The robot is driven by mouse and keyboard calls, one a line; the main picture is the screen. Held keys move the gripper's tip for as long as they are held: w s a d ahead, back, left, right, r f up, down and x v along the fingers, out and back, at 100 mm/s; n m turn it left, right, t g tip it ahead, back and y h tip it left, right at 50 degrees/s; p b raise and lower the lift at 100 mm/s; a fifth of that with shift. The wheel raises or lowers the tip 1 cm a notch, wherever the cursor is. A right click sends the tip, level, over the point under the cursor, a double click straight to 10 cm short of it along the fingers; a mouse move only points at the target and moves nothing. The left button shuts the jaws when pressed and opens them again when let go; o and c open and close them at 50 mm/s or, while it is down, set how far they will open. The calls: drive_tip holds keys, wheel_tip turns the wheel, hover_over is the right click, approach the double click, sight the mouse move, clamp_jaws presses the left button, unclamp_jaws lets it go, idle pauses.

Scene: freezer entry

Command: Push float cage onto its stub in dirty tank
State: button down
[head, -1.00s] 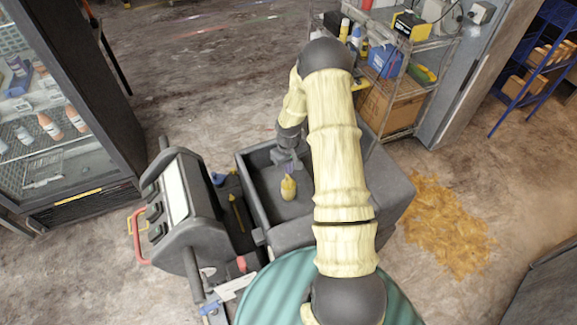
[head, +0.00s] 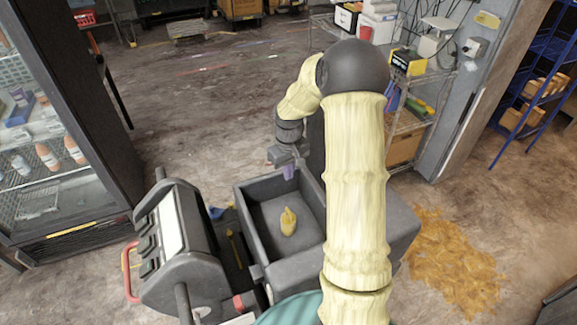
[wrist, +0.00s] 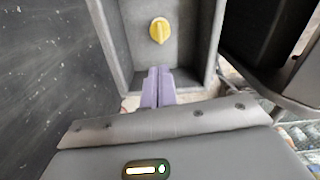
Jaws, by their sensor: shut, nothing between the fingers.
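The float cage, a small yellow piece (head: 288,222), stands on the floor of the grey tank (head: 266,212). It also shows from above in the wrist view (wrist: 159,31). Its stub is not visible, and I cannot tell how far the cage is seated. My gripper (head: 289,172) is shut and empty, with its purple fingers together. It is above the far end of the tank, apart from the cage. In the wrist view the fingertips (wrist: 158,72) are below the cage in the picture.
A dark grey console with a red handle (head: 130,272) stands left of the tank. A glass-door cabinet (head: 50,140) is farther left. Wire shelving (head: 405,120) stands behind to the right. An orange-brown spill (head: 450,255) lies on the floor at right.

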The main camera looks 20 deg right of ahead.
drive_tip(key=shift+r, duration=1.8)
drive_tip(key=s+a+r+t+b, duration=0.1)
drive_tip(key=s+a, duration=0.4)
drive_tip(key=s, duration=0.4)
drive_tip(key=s+a+r+m+t+b, duration=0.1)
drive_tip(key=s+a, duration=0.5)
drive_tip(key=s, duration=0.4)
drive_tip(key=shift+m, duration=0.3)
drive_tip(key=shift+f, duration=0.1)
